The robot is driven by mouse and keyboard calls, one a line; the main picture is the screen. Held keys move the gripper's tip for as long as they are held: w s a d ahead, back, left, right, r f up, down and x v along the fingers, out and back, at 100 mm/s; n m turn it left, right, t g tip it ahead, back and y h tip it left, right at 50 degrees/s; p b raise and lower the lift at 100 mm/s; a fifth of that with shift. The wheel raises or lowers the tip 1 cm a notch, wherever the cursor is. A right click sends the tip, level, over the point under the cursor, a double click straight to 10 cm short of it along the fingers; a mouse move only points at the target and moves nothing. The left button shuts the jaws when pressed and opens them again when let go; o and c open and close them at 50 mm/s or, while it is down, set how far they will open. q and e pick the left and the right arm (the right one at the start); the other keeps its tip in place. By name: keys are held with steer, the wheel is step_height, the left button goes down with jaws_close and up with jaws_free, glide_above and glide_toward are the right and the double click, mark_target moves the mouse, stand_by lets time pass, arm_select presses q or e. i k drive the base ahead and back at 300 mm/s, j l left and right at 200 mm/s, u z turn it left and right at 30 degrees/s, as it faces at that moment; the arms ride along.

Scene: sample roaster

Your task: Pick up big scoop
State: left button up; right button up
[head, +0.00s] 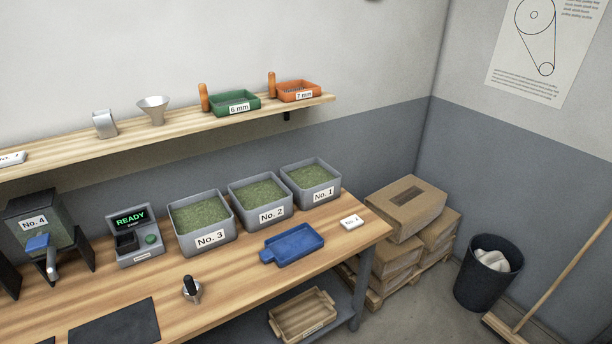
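No label marks a big scoop, and I cannot tell for sure which object it is. A small metal cup with an upright black handle (192,291) stands on the wooden bench (240,290), in front of the bin No. 3. A grey metal piece (104,124), possibly a scoop, stands on the wall shelf beside a metal funnel (153,109). Neither of my grippers is in the head view.
Bins No. 3 (209,240), No. 2 (271,216) and No. 1 (321,196) hold green beans. A blue tray (294,244) lies before them. A READY scale-like device (134,240) stands left. Boxes (407,208) and a black bin (488,282) stand right.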

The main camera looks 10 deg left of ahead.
mark_target(193, 289)
steer(key=u, duration=1.2)
